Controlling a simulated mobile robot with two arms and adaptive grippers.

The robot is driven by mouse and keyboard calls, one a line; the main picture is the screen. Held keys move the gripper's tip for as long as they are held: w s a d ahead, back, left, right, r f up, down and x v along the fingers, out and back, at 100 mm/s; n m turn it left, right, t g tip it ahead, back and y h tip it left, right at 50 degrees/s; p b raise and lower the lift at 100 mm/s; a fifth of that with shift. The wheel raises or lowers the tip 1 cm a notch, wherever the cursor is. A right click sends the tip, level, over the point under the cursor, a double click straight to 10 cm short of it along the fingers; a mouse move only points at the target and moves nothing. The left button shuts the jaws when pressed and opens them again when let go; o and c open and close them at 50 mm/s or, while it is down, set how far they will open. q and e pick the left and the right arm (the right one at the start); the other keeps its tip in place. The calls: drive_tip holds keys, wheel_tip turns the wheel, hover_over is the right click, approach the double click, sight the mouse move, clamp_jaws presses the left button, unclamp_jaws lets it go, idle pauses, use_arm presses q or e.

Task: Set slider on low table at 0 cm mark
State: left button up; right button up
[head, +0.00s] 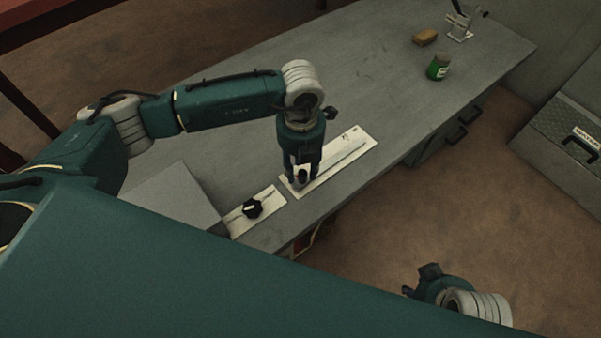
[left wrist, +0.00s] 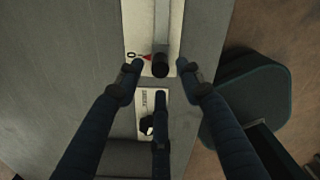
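The slider is a white plate (head: 358,150) with a grey track, lying on the grey low table (head: 230,110). A red pointer (left wrist: 147,57) beside the knob is close to the printed 0. My left gripper (head: 302,178) points down over this end in the head view. In the left wrist view, my left gripper's fingertips (left wrist: 160,72) are spread around the knob, with visible gaps at the sides. My right gripper (head: 430,272) is low at right, partly hidden; its fingers are unclear.
A smaller plate with a black knob (head: 252,208) lies nearer on the table. A grey box-like panel (head: 172,198) is left of it. A green can (head: 438,67), a brown block (head: 425,38) and a small stand (head: 460,28) are at the far end. A grey case (head: 570,125) stands right.

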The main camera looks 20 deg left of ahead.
sight(300, 172)
use_arm(q)
wheel_tip(300, 172, up, 8)
drive_tip(key=shift+r, duration=0.2)
idle(0.5)
